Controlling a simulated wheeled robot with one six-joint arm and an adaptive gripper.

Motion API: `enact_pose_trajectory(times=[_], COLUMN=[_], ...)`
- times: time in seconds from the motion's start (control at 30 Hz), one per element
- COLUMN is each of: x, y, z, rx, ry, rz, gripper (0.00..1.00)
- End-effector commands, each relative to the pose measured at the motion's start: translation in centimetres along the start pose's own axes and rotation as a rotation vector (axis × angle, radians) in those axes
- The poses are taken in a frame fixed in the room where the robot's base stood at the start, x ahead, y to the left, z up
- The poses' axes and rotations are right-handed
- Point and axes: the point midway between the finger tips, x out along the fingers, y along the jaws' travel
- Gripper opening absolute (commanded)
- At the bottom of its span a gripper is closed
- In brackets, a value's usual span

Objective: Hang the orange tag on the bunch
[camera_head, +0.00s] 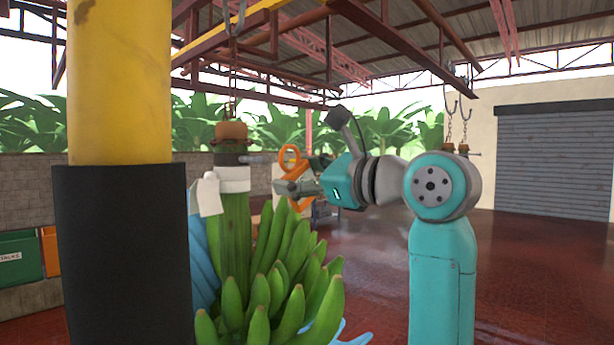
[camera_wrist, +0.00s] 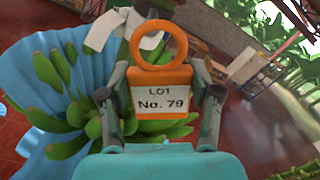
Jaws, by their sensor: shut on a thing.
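The orange tag (camera_wrist: 143,76) reads "LOT No. 79" on a white label and has an orange ring (camera_wrist: 160,46) at its top. My gripper (camera_wrist: 163,92) is shut on the tag's body, one finger on each side; the ring sticks out free. In the head view my gripper (camera_head: 287,187) holds the tag (camera_head: 301,203) beside the upper stem of the bunch, to its right. The bunch (camera_head: 283,285) is green bananas hanging from a stem with a white wrap (camera_head: 234,179) near its top. In the wrist view the bunch (camera_wrist: 62,118) lies behind the tag. Ring and stem look apart.
A blue sheet (camera_wrist: 28,72) hangs behind the bunch. The stem hangs from a chain under a brown fitting (camera_head: 231,131). A thick yellow post (camera_head: 118,80) with a black sleeve stands at left. The red floor at right is clear.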

Motion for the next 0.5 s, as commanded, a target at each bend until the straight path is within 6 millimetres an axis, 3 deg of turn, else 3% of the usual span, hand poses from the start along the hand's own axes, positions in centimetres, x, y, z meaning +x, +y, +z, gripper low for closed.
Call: enact_pose_trajectory(times=[0.17,0.5], x=[1.11,1.14], y=[0.06,0.40], z=[0.04,0.10], rx=[0.000,0.000], ry=[0.000,0.000], rz=[0.002,0.001], gripper=[0.43,0.43])
